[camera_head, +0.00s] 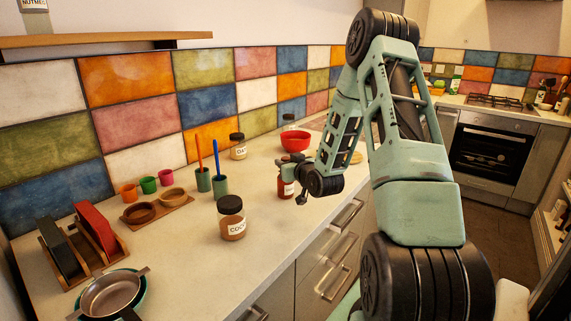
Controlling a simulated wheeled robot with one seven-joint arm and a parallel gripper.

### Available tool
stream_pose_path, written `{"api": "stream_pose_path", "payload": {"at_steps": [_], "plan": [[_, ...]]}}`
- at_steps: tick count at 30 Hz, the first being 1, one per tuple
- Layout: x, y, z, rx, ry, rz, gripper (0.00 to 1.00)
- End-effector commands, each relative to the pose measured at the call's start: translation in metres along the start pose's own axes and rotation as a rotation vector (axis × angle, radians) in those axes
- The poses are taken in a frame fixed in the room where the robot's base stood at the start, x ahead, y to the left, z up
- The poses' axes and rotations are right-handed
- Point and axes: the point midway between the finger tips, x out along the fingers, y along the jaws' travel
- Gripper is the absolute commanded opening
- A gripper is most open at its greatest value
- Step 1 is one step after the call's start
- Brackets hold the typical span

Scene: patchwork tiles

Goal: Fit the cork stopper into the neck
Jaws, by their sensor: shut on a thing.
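My gripper (302,197) is at the lower end of my arm, over the counter right of the middle of the picture. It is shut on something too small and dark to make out. A dark red bottle with a white label (286,188) stands upright on the counter just left of my gripper. They overlap in this view, and I cannot tell whether they touch. I cannot make out the bottle's neck opening. No cork stopper can be clearly picked out.
A jar labelled COCO (232,222) stands left of the bottle, near the counter's front edge. A red bowl (295,141) and another jar (238,149) stand behind. Green cups with tall sticks (204,181), wooden bowls, a rack and pans (108,295) fill the left.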

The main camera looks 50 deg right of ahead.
Motion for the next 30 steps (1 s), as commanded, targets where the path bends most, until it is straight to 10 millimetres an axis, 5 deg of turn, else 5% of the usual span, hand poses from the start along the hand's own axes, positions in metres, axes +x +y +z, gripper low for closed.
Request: {"api": "stream_pose_path", "payload": {"at_steps": [8, 9, 12, 23, 30], "plan": [[0.001, 0.0, 0.007, 0.0, 0.0, 0.0, 0.04], [0.001, 0.0, 0.007, 0.0, 0.0, 0.0, 0.28], [0.001, 0.0, 0.007, 0.0, -0.001, 0.0, 0.51], [-0.004, 0.0, 0.007, -0.001, 0.0, 0.0, 0.51], [-0.043, 0.001, 0.009, -0.001, -0.002, 0.002, 0.51]]}}
